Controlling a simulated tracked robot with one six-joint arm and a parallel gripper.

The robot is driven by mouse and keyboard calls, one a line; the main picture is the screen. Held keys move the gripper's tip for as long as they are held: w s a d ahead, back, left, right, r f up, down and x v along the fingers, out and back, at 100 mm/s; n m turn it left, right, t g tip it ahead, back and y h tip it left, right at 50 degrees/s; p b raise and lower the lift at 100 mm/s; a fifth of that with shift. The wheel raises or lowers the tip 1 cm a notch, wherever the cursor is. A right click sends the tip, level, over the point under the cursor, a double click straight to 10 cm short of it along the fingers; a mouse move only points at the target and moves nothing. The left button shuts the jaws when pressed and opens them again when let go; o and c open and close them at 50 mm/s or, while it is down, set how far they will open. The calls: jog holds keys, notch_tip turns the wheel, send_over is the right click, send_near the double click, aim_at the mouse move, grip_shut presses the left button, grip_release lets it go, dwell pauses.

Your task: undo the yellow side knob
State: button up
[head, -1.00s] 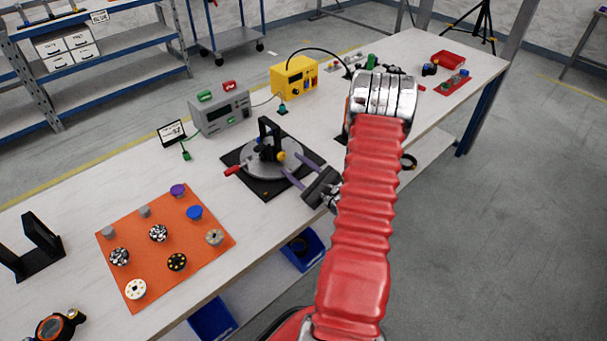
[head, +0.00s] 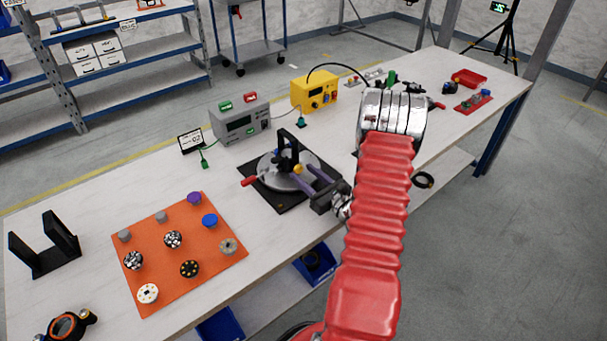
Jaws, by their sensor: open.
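The yellow side knob (head: 298,169) sits low on the near side of a black upright bracket (head: 286,147). The bracket stands on a round grey turntable (head: 272,180) with a red handle (head: 250,181), on a black base plate (head: 283,205). My gripper (head: 299,174) is open, with its two purple fingers reaching in from the lower right. One finger lies on each side of the knob in the picture. Whether either finger touches the knob is too small to tell. My red arm covers the table to the right of the base plate.
An orange mat (head: 220,262) with several knobs and discs lies at the left. A grey meter box (head: 240,123), a small display (head: 190,141) and a yellow box (head: 312,94) stand behind. A black U-shaped stand (head: 45,246) is far left.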

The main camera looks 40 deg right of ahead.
jog(key=s, duration=0.8)
jog(key=s+a, duration=0.1)
jog(key=s, duration=0.3)
jog(key=shift+s, duration=0.35)
jog(key=w+a+r+n+g+y, duration=0.2)
jog(key=a+r+n+y, duration=0.25)
jog(key=a, duration=0.25)
jog(key=w+a+r+n+g+y, duration=0.25)
jog(key=a+n, duration=0.25)
jog(key=a, duration=0.3)
jog(key=w+a+r+n+g+y, duration=0.2)
jog(key=a+r+n+y, duration=0.25)
jog(key=a, duration=0.25)
jog(key=s+a+r+n+g+h, duration=0.1)
jog(key=s+a+r+n+g, duration=0.1)
jog(key=s+a+n+g, duration=0.45)
jog(key=s+a+r+n+g+h, duration=0.2)
jog(key=s+a+n+g, duration=0.15)
jog(key=a+n, duration=0.5)
jog(key=s+r+n+t+h, duration=0.4)
jog(key=r+n+h, duration=0.3)
jog(key=r+n, duration=0.1)
jog(key=shift+a+r, duration=0.15)
jog(key=shift+r, duration=0.15)
